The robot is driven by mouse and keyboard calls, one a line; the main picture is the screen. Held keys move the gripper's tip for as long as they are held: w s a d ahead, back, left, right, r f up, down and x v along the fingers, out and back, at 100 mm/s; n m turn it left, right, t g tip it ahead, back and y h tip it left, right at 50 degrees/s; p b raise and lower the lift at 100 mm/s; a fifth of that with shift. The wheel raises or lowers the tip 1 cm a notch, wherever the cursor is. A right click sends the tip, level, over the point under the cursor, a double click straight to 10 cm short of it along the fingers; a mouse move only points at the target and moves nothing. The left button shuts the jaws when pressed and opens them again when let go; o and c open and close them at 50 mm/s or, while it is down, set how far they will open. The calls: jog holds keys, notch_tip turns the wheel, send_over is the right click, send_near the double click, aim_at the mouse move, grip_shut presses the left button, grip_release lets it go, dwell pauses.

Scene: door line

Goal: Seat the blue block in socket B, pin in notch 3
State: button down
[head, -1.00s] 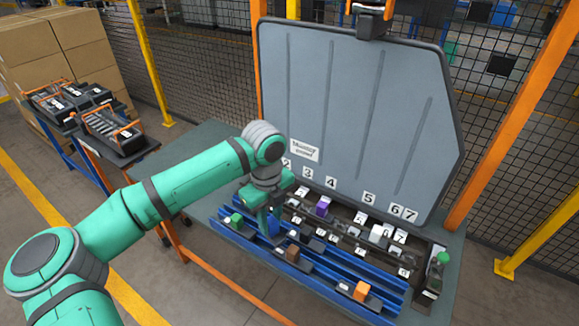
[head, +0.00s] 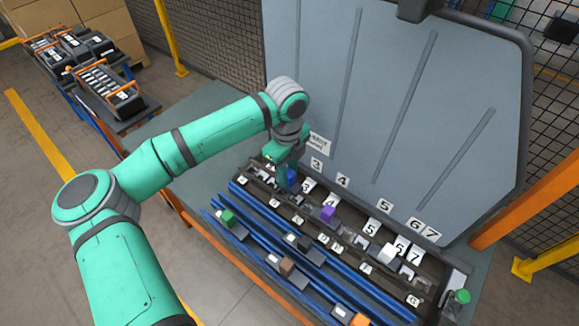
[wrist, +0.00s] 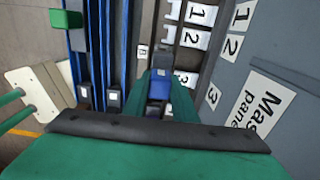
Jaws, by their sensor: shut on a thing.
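My gripper (head: 287,167) is shut on the blue block (head: 291,178) and holds it over the left part of the dark socket strip (head: 262,181), near the grey panel.
A purple block (head: 327,214) and a white block (head: 388,252) sit further right along the strip. Green (head: 228,217), brown (head: 287,266) and orange (head: 360,320) blocks are on the blue rails in front. The grey panel (head: 400,110) rises behind the strip.

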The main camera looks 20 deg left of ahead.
jog(key=shift+f, duration=2.3)
jog(key=c, duration=1.4)
grip_release()
jog(key=shift+o, duration=0.2)
notch_tip(320, 180, up, 11)
jog(key=shift+f, duration=0.1)
